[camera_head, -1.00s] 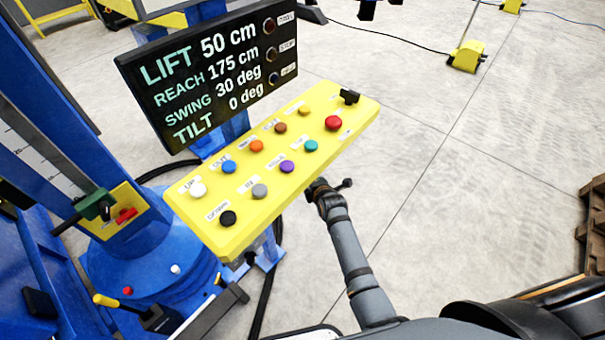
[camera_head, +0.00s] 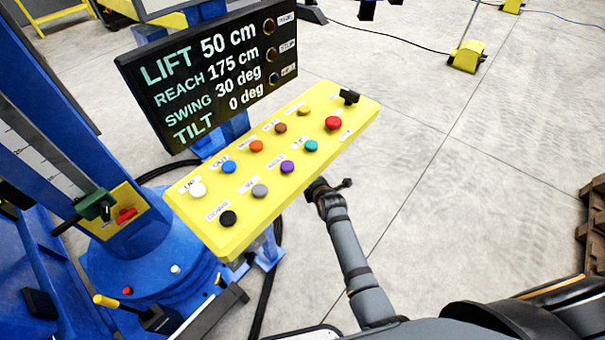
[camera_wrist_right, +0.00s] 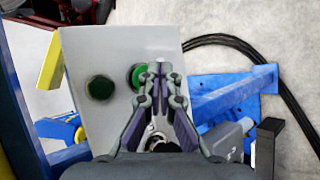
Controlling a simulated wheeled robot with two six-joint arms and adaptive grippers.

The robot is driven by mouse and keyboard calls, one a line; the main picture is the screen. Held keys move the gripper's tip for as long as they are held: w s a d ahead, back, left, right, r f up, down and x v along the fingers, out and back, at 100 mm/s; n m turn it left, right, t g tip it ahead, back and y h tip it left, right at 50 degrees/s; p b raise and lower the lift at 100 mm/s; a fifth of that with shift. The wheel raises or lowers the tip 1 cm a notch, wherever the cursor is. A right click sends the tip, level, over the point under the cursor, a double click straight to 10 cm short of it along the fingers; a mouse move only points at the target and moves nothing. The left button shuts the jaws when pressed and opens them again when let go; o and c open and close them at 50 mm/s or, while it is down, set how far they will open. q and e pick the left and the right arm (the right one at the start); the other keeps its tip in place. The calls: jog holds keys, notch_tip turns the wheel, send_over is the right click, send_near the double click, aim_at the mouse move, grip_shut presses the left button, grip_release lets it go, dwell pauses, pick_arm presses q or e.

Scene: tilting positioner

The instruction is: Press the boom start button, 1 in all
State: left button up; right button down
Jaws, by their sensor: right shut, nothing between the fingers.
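In the right wrist view a light grey box face (camera_wrist_right: 105,55) carries two round green buttons. The left one (camera_wrist_right: 100,88) is dark green. The other, brighter green button (camera_wrist_right: 136,76) is partly hidden behind my fingers. My right gripper (camera_wrist_right: 160,70) is shut and empty, its tips just right of the brighter button; I cannot tell whether they touch. Any lettering on this box is not readable. In the head view my right arm reaches up to the near edge of the yellow panel (camera_head: 235,236), and its fingertips are hidden there. My left gripper is not in view.
The yellow panel bears several coloured buttons, including a red one (camera_head: 333,123). Behind it a black display (camera_head: 150,85) reads lift, reach, swing and tilt values. A blue machine column (camera_head: 50,110) stands at left. Blue bracketing (camera_wrist_right: 240,95) and black cables (camera_wrist_right: 255,48) lie beside the grey box.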

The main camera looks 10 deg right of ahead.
jog(key=shift+w+a, duration=0.2)
jog(key=shift+w, duration=0.05)
jog(key=shift+w+a, duration=0.3)
jog(key=shift+w, duration=0.1)
dwell(0.7)
dwell(0.3)
jog(key=shift+s+d+p, duration=0.55)
jog(key=shift+s+p, duration=0.2)
jog(key=shift+p, duration=0.1)
